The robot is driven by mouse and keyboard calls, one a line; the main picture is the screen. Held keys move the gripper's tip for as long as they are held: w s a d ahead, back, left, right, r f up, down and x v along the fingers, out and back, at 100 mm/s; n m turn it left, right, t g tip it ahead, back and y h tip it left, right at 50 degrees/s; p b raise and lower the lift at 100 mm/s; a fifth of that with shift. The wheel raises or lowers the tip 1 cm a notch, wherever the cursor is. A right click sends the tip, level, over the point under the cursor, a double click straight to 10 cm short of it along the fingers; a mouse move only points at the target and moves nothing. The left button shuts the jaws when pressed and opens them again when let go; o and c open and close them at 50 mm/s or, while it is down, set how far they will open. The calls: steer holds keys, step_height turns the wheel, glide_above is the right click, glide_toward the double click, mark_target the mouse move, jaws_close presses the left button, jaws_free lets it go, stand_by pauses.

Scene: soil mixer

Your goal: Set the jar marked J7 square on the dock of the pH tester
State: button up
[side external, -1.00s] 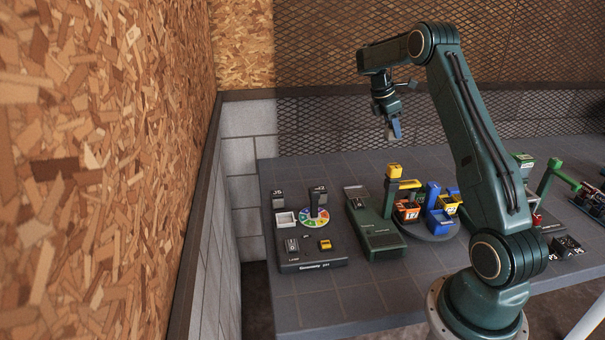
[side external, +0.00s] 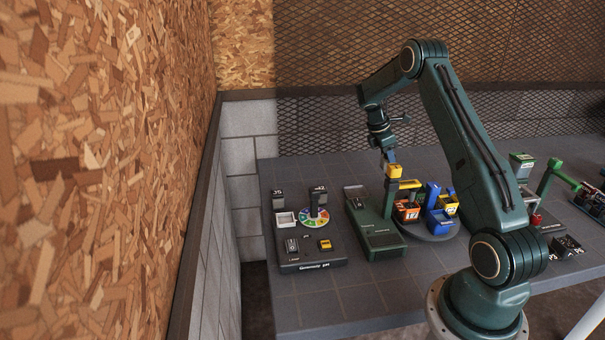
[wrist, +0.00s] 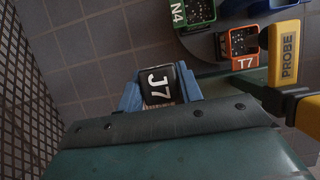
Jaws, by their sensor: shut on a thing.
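The J7 jar (wrist: 157,86), with a black top and white lettering, sits between the blue fingertips of my gripper (wrist: 159,94) in the wrist view. My gripper is shut on it. In the side view my gripper (side external: 387,158) hangs just above and behind the yellow probe head; the jar is not clearly visible there.
A green unit (side external: 382,240) with a yellow probe head (side external: 394,171) stands right of the tester. The probe (wrist: 288,58) also shows in the wrist view, near an orange T7 pot (wrist: 238,59) and a green N4 pot (wrist: 195,27).

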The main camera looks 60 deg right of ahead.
step_height(320, 180, down, 8)
steer(key=shift+f, duration=0.1)
steer(key=shift+f, duration=2.1)
steer(key=shift+f, duration=0.15)
steer(key=o, duration=1)
steer(key=v, duration=1.2)
